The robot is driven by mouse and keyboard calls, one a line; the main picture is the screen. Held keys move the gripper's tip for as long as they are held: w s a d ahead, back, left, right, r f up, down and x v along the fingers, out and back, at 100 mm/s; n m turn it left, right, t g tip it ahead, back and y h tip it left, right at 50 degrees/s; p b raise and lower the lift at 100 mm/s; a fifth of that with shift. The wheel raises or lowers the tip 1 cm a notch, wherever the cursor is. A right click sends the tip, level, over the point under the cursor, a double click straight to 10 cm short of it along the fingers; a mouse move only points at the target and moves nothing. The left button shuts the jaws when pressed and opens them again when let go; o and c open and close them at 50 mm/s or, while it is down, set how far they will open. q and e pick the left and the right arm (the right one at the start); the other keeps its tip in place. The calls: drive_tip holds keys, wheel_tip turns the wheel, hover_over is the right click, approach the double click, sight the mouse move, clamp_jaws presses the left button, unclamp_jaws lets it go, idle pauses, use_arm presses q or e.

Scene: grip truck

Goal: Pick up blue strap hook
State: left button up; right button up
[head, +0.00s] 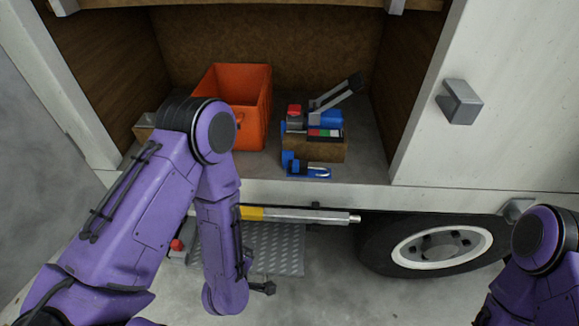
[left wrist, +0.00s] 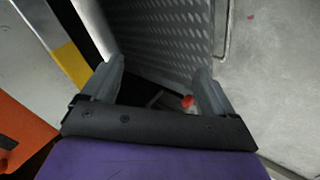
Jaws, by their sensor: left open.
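A blue strap hook (head: 307,170) with a silver curved hook lies on the truck compartment's floor near its front edge, in front of a small brown box, in the head view. I cannot make it out in the left wrist view. My left gripper (head: 262,288) hangs low, below and left of the hook and outside the compartment. In the left wrist view its two fingers (left wrist: 160,66) are spread with nothing between them, facing a metal tread plate and the ground. My right arm shows at the lower right of the head view, but its gripper is out of frame.
An orange crate (head: 254,118) stands left of the brown box (head: 316,150), which holds blue, red and grey items. Compartment walls close both sides. A yellow-and-silver bar (head: 300,216), a tread plate (head: 275,250) and a wheel (head: 440,246) lie below the compartment edge.

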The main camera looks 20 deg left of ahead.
use_arm(q)
drive_tip(key=w+d+r+n+t+b, duration=0.1)
drive_tip(key=w+d+r+n+t, duration=0.45)
drive_tip(key=w+r+n, duration=0.45)
drive_tip(key=n+t+y, duration=0.2)
drive_tip(key=n+t, duration=0.1)
drive_tip(key=n, duration=0.9)
approach(298, 165)
drive_tip(key=shift+g, duration=0.25)
drive_tip(key=x, duration=0.3)
drive_tip(key=p+x, duration=0.1)
drive_tip(key=x, duration=0.2)
drive_tip(key=p+x, duration=0.1)
drive_tip(key=x, duration=0.3)
drive_tip(key=shift+w+d+r, duration=0.1)
drive_tip(key=shift+w+r, duration=0.05)
drive_tip(key=shift+r, duration=0.15)
drive_tip(key=shift+w+f+h, duration=0.2)
drive_tip(key=shift+w+h, duration=0.1)
drive_tip(key=shift+w, duration=0.05)
drive_tip(key=c, duration=1.1)
